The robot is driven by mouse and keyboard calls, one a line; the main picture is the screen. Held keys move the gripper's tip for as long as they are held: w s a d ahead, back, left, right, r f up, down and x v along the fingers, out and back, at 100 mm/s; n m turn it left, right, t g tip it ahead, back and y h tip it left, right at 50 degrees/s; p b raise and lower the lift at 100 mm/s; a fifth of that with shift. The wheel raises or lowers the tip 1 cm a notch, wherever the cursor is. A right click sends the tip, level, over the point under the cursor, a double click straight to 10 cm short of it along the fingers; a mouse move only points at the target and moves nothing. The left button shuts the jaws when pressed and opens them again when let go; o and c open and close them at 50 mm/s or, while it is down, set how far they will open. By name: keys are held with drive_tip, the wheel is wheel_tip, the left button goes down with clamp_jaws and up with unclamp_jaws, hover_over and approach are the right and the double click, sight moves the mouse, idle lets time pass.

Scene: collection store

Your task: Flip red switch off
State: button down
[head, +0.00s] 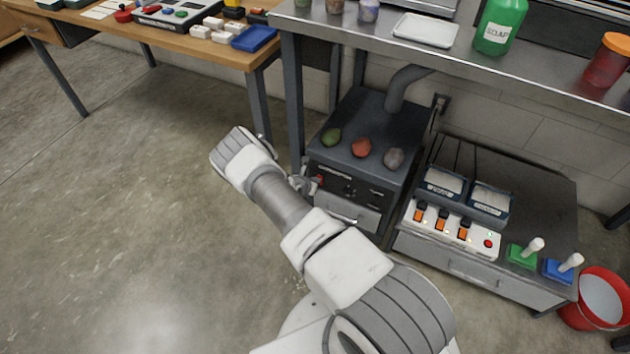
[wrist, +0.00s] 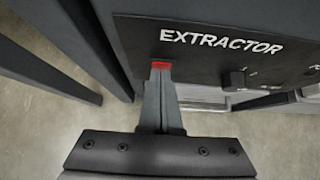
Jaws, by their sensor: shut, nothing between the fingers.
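The red switch (wrist: 161,65) is on the dark front panel marked EXTRACTOR (wrist: 222,43), below the start of the lettering. In the head view the switch (head: 320,179) is a small red spot at the left of the cabinet front. My gripper (wrist: 158,72) is shut and empty, with its fingertips at the switch's lower edge. I cannot tell if they touch it. The fingers hide part of the switch, and whether it is on or off is not clear. In the head view my gripper (head: 308,185) is beside the panel's left side, partly hidden by my arm.
A black knob (wrist: 236,79) is right of the switch. The extractor cabinet (head: 370,110) stands under a metal bench, with green, red and grey lumps on top. A bench leg (head: 292,100) is close by on the left. A white switch box (head: 450,228) is to the right. Floor at left is clear.

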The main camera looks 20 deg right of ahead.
drive_tip(key=shift+r+p, duration=0.75)
drive_tip(key=shift+p, duration=0.05)
